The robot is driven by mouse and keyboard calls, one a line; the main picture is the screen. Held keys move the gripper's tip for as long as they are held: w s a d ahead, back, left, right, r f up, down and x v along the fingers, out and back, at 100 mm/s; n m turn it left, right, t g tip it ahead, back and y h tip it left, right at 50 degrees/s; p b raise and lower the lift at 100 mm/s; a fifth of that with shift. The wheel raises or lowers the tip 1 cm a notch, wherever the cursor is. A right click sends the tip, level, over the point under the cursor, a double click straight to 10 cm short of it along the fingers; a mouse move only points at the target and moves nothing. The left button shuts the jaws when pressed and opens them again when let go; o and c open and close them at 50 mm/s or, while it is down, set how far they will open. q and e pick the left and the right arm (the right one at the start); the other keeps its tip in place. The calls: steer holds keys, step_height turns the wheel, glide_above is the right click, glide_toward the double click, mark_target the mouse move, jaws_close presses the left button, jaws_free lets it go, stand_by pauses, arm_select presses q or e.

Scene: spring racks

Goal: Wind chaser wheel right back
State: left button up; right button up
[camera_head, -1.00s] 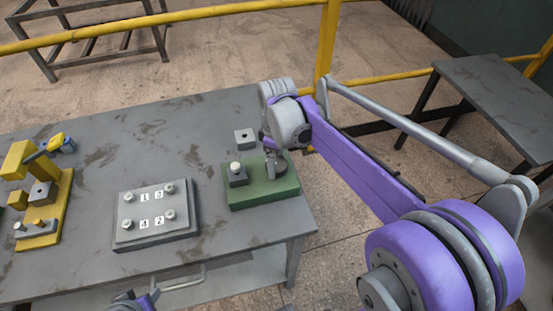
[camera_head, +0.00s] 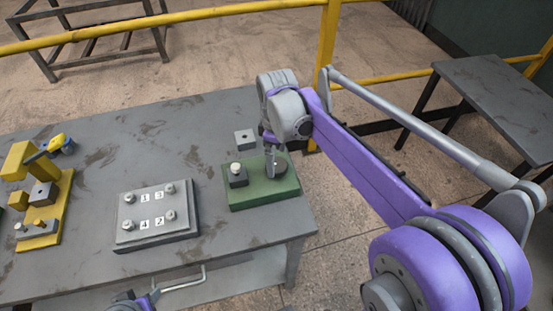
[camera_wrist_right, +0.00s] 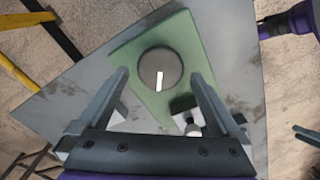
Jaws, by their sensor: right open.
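The chaser wheel (camera_wrist_right: 160,68) is a dark round disc with a white mark, on a green base (camera_wrist_right: 188,40). In the head view the wheel (camera_head: 278,168) sits on the green base (camera_head: 262,196) at the table's right end. My right gripper (camera_wrist_right: 160,79) is open, with its fingers apart on either side of the wheel in the wrist view. I cannot tell whether they touch it. In the head view my right gripper (camera_head: 271,152) hangs over the base and partly hides the wheel. Part of my left gripper (camera_head: 135,301) shows at the bottom edge; its fingers are unclear.
A dark block with a white knob (camera_head: 237,175) stands on the green base beside the wheel. A small grey block (camera_head: 245,139) lies behind it. A grey plate (camera_head: 156,235) with numbered labels and knobs and a yellow fixture (camera_head: 45,225) stand left. A yellow rail (camera_head: 327,60) runs behind.

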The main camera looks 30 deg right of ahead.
mark_target(277, 164)
step_height(277, 164, up, 9)
steer(key=shift+f+p, duration=0.15)
steer(key=shift+p, duration=0.15)
step_height(277, 164, down, 11)
steer(key=m+b, duration=0.2)
steer(key=m, duration=1.3)
steer(key=shift+b, duration=0.3)
steer(key=c, duration=1.2)
